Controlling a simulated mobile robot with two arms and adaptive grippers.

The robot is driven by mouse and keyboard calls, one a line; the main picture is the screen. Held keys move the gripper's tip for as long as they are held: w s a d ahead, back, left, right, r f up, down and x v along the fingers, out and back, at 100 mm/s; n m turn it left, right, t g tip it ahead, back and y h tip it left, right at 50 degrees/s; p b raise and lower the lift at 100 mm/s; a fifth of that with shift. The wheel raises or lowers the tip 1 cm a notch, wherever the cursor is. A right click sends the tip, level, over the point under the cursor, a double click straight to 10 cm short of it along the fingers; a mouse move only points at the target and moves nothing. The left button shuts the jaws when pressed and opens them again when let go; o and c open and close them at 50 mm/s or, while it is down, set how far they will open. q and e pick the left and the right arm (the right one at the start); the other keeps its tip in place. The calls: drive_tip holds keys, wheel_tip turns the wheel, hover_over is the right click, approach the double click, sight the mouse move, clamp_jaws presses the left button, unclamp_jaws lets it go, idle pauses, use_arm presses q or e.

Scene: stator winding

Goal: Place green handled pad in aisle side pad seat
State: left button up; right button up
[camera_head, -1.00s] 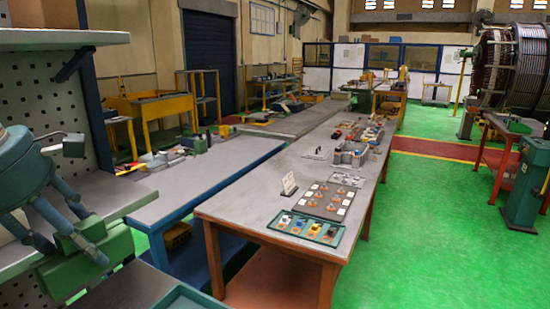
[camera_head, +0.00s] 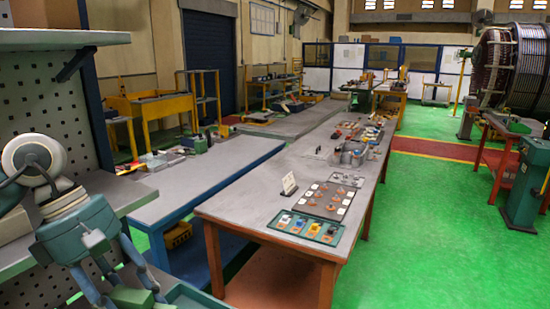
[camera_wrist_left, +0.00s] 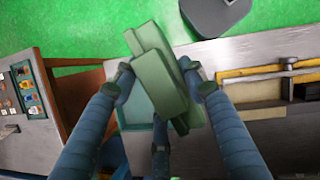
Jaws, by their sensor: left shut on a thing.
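My left gripper (camera_wrist_left: 158,74) is shut on the green handled pad (camera_wrist_left: 160,88), a pale green block with a raised ridge, in the left wrist view. The fingers press it from both sides and it is tilted. In the head view my left gripper (camera_head: 134,290) hangs at the lower left, with part of the green pad (camera_head: 132,298) showing at the bottom edge. I cannot make out the aisle side pad seat. My right gripper is not in view.
A teal tray (camera_head: 186,296) lies below my left gripper. A long grey table (camera_head: 235,203) with red legs carries a green-edged tray (camera_head: 276,222), a dark board (camera_head: 350,190) and several tools. A pegboard rack (camera_head: 50,95) stands at left.

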use_arm(q)
drive_tip(key=s+d+f+m+g+y, duration=0.1)
drive_tip(key=s+f+m+y, duration=0.1)
drive_tip(key=f+m, duration=0.4)
drive_tip(key=s+d+f+m+g+y, duration=0.2)
drive_tip(key=s+f+m, duration=0.2)
drive_tip(key=f+m, duration=0.3)
drive_tip(key=m, duration=0.3)
drive_tip(key=shift+s+d+f+g+y, duration=0.25)
drive_tip(key=shift+d+g+y, duration=0.05)
